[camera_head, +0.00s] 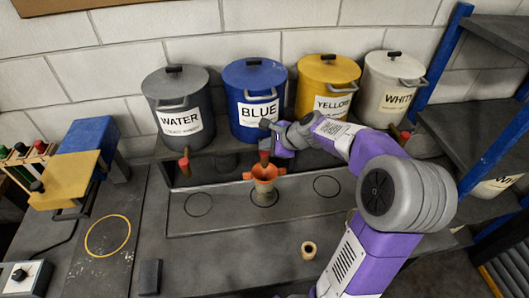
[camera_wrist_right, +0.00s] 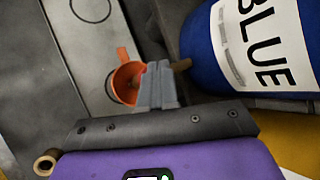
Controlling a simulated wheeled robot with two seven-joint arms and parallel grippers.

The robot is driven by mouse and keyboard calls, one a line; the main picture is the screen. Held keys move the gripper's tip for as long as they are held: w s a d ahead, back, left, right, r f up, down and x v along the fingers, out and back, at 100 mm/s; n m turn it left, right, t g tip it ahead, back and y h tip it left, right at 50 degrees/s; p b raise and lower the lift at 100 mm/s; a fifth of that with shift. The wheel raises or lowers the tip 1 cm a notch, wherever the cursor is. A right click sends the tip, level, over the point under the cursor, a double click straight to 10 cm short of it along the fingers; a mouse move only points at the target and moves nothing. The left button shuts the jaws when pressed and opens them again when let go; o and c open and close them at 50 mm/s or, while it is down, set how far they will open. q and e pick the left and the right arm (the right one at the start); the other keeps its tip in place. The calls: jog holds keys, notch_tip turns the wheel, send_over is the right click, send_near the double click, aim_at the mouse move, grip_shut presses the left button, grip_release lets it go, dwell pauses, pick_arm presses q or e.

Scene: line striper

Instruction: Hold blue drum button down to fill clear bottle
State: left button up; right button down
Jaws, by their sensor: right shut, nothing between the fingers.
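The blue drum (camera_head: 254,98), labelled BLUE, stands on the back shelf and also fills the right side of the right wrist view (camera_wrist_right: 245,50). A bottle (camera_head: 264,197) with an orange funnel (camera_head: 265,174) on top stands on the tray below the drum. In the right wrist view the funnel (camera_wrist_right: 124,82) is partly behind my fingers. My right gripper (camera_head: 264,140) is shut and empty, just above the funnel at the front of the drum's tap (camera_wrist_right: 182,64). The gripper hides the blue drum's button, and I cannot tell whether it is pressed. My left gripper is not in view.
Water (camera_head: 181,113), yellow (camera_head: 325,88) and white (camera_head: 391,88) drums flank the blue one. Their shelf is close to my arm. A small tan ring (camera_head: 308,250) and a black block (camera_head: 149,277) lie in front. A blue-framed rack (camera_head: 441,70) stands right.

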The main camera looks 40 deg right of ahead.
aim_at(267, 153)
jog(key=shift+f+b, duration=0.35)
jog(key=shift+f, duration=0.15)
dwell(0.6)
jog(key=shift+r, duration=0.1)
dwell(5.0)
jog(key=shift+r+p, duration=0.85)
jog(key=shift+p, duration=0.1)
notch_tip(267, 153, up, 5)
jog(key=p, duration=0.5)
